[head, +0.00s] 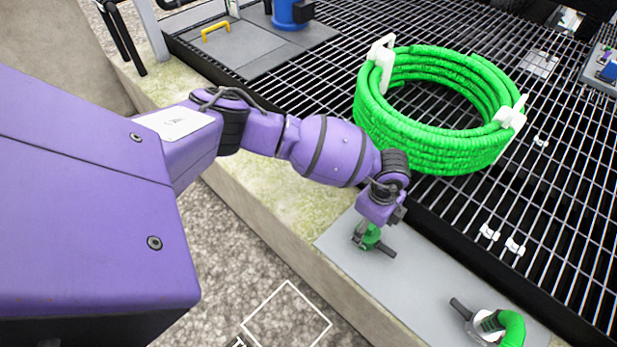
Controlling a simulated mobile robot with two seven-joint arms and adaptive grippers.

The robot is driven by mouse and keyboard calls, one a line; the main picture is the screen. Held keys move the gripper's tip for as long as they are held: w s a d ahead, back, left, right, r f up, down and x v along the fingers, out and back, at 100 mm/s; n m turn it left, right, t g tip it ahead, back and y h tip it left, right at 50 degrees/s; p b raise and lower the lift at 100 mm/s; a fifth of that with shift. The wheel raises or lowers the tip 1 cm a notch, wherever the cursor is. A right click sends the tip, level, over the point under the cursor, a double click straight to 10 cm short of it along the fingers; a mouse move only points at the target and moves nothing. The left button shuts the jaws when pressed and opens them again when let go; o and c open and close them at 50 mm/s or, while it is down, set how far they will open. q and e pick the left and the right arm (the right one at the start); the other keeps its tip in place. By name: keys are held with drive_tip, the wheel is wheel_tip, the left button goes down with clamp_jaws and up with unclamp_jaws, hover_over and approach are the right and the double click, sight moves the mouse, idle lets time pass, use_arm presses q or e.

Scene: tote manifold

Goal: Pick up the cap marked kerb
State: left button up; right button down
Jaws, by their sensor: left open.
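A small green cap-like piece (371,238) with dark lugs sits on the grey plate (345,238) along the kerb. I cannot read any marking on it. My left gripper (366,232) points down right at this piece, with its fingers open beside or around its top. The gripper and wrist partly hide it, so I cannot tell whether the fingers touch it. My right gripper is not in view.
A coiled green hose (430,140) with white clips lies on the black grating (560,130) behind my wrist. A fitting with a green hose end (512,328) stands on the plate at lower right. Gravel with a white painted square (309,302) lies in front of the pale kerb (250,195).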

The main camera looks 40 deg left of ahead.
sight(369, 233)
use_arm(q)
wheel_tip(369, 233, down, 4)
drive_tip(key=shift+w+r+b, duration=0.1)
drive_tip(key=shift+b, duration=0.75)
drive_tip(key=shift+f, duration=0.35)
drive_tip(key=shift+w, duration=0.1)
drive_tip(key=shift+r, duration=0.1)
drive_tip(key=shift+c, duration=0.6)
drive_tip(key=c, duration=1.1)
drive_tip(key=shift+c, duration=0.6)
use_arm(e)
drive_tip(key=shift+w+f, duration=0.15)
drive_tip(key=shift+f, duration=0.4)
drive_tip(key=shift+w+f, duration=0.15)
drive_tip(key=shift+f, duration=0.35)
use_arm(q)
drive_tip(key=shift+r, duration=0.1)
